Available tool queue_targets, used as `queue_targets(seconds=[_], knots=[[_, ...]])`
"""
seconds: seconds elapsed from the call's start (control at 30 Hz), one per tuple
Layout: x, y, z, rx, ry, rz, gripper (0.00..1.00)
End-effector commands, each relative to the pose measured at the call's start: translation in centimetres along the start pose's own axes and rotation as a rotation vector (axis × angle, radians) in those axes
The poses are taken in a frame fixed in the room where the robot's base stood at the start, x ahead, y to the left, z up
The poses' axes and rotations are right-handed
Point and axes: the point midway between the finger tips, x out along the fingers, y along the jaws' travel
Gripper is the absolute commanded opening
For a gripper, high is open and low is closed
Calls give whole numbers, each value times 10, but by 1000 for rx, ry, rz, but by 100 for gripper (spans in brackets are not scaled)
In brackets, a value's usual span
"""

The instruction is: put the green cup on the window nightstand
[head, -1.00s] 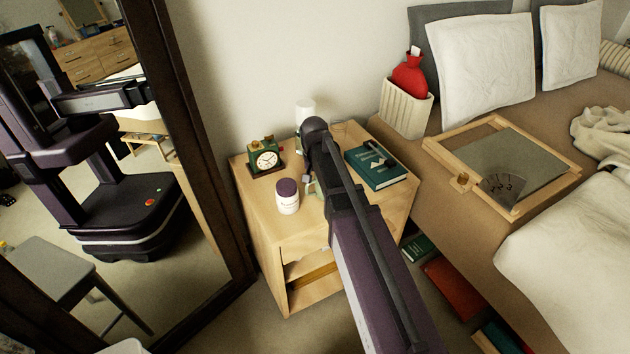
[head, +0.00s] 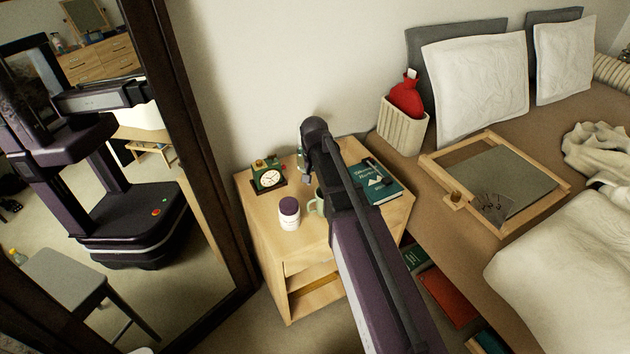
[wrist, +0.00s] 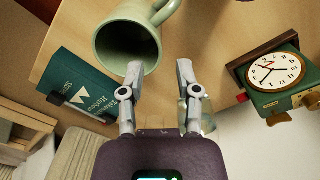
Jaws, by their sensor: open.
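The pale green cup (head: 316,206) stands on the wooden nightstand (head: 262,212), partly hidden behind my arm in the head view. In the wrist view the cup (wrist: 128,45) is at the upper left, its open mouth facing the camera and its handle at the upper right. My gripper (wrist: 160,70) is open and empty. Its left fingertip overlaps the cup's rim in the picture; I cannot tell whether they touch. My arm hides the fingers in the head view.
A green clock (head: 268,176), a purple-lidded white jar (head: 289,213) and a dark green book (head: 376,184) share the nightstand top. A clear glass (wrist: 207,115) is near the right finger. A mirror (head: 190,150) stands left; the bed (head: 440,215) is right.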

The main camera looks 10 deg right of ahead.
Motion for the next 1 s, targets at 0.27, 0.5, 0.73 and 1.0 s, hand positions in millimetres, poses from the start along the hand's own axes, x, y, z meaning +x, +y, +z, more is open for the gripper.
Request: queue_targets(seconds=[0.27,0.5,0.73,1.0], knots=[[-25,0,0,0,0,0,43],[-32,0,0,0,0,0,43],[-33,0,0,0,0,0,43],[-32,0,0,0,0,0,43]])
